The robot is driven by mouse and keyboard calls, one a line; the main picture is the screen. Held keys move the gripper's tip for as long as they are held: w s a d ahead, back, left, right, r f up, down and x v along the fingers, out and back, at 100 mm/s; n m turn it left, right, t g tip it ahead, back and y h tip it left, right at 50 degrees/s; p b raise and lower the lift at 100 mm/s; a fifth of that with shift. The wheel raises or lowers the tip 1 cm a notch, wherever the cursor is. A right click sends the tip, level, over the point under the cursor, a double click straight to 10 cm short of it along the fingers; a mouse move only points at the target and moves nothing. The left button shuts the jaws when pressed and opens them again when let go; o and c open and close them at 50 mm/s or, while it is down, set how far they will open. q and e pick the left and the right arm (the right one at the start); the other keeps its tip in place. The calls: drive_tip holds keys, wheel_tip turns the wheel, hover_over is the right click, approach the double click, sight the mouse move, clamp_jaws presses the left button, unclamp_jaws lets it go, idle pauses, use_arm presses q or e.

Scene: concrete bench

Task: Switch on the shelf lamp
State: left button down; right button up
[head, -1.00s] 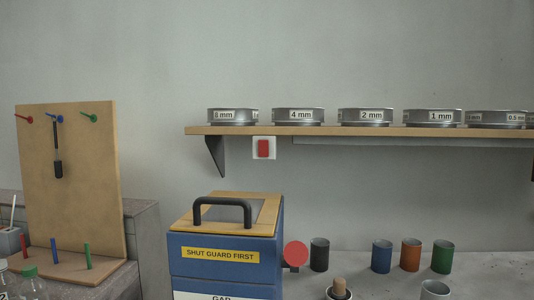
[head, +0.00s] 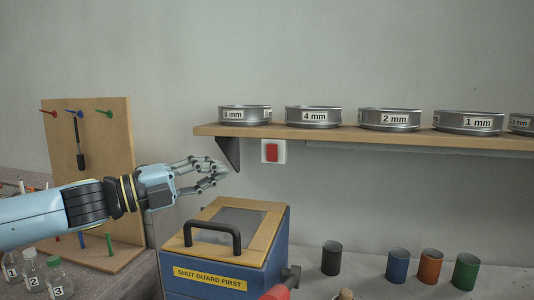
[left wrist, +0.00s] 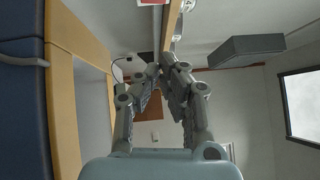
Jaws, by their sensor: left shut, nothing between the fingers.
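A red rocker switch (head: 272,152) on a white plate is mounted on the wall just under the shelf's left end. In the left wrist view a bit of red and white, likely this switch (left wrist: 153,2), shows at the top edge. A grey strip (head: 420,153), likely the shelf lamp, runs under the shelf; it looks unlit. My left gripper (head: 224,172) is shut and empty, left of the switch and a little lower, apart from it. Its closed fingers (left wrist: 165,70) fill the middle of the left wrist view. My right gripper is not in view.
The wooden shelf (head: 350,134) carries several labelled sieves and has a dark bracket (head: 230,153) between gripper and switch. A blue box (head: 225,265) with a black handle (head: 212,235) stands below. A pegboard (head: 60,150) and bottles (head: 32,272) are at left.

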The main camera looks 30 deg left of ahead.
sight(272, 153)
use_arm(q)
drive_tip(key=shift+w+d+f, duration=0.1)
drive_tip(key=shift+w+d, duration=0.05)
drive_tip(key=shift+w, duration=0.55)
drive_tip(key=shift+w+d, duration=0.1)
drive_tip(key=shift+w, duration=0.05)
drive_tip(key=shift+w+d+r, duration=0.1)
drive_tip(key=shift+d+r, duration=0.05)
drive_tip(key=shift+r, duration=0.05)
drive_tip(key=p+x, duration=0.2)
drive_tip(key=x, duration=0.1)
drive_tip(key=shift+r, duration=0.15)
drive_tip(key=p+x, duration=0.1)
drive_tip(key=x, duration=0.2)
drive_tip(key=shift+w+p, duration=0.15)
drive_tip(key=shift+p, duration=0.25)
drive_tip(key=w, duration=0.5)
drive_tip(key=shift+d+p, duration=0.3)
drive_tip(key=shift+p, duration=0.1)
drive_tip(key=shift+w+a+r, duration=0.1)
drive_tip(key=shift+w+a, duration=0.1)
drive_tip(key=shift+w, duration=0.15)
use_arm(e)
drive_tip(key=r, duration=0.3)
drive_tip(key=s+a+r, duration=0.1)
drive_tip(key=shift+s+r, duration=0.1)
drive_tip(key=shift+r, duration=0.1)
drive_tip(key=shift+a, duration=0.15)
